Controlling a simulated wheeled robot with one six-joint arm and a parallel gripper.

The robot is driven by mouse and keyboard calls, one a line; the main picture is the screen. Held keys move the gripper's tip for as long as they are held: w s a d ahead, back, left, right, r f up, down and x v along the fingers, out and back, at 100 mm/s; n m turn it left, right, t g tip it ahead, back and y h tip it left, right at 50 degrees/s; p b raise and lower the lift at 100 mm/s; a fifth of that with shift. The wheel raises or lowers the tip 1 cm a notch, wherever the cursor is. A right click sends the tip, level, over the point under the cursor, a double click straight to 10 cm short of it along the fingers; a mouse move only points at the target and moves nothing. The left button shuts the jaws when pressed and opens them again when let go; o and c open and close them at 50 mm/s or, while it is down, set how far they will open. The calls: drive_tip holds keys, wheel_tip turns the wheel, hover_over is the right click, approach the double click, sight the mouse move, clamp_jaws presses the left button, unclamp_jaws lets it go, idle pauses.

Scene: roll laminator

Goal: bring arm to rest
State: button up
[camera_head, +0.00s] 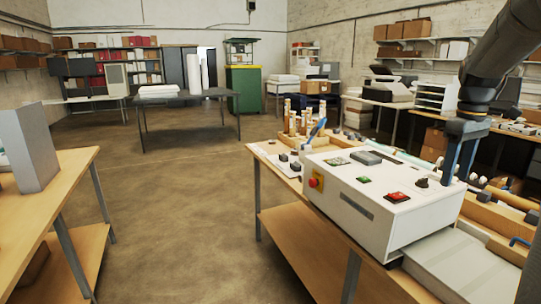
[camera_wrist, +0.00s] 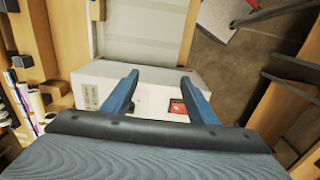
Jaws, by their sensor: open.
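My gripper (camera_head: 456,180) hangs from the arm at the right of the head view, fingers pointing down and apart, over the right end of the white laminator housing (camera_head: 350,212). In the wrist view my gripper (camera_wrist: 159,77) is open, with nothing between its two blue fingers. The white housing (camera_wrist: 150,76) shows below and between them. A red button (camera_wrist: 177,107) shows beside the right finger; it also shows in the head view (camera_head: 396,197), left of the gripper. I cannot tell how far the fingertips are above the housing.
The laminator stands on a wooden workbench (camera_head: 285,222) with bottles (camera_head: 295,118) and small parts behind it. A grey tray (camera_head: 465,270) extends at its front right. Another wooden table (camera_head: 75,170) stands at the left. The floor (camera_head: 170,215) between them is clear.

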drive_tip(key=s+a+f+m+t, duration=0.15)
drive_tip(key=a+f, duration=0.25)
drive_tip(key=a, duration=0.5)
drive_tip(key=s+a+f+m, duration=0.1)
drive_tip(key=s+a+f, duration=0.1)
drive_tip(key=a+f, duration=0.45)
drive_tip(key=s+a+f+m, duration=0.1)
drive_tip(key=s+a+f, duration=0.2)
drive_tip(key=s+a, duration=0.4)
drive_tip(key=s+a+f+m, duration=0.1)
drive_tip(key=s+a+f, duration=0.2)
drive_tip(key=s+a, duration=0.4)
wheel_tip(320, 180, down, 9)
drive_tip(key=w+a+b, duration=0.1)
drive_tip(key=b, duration=0.6)
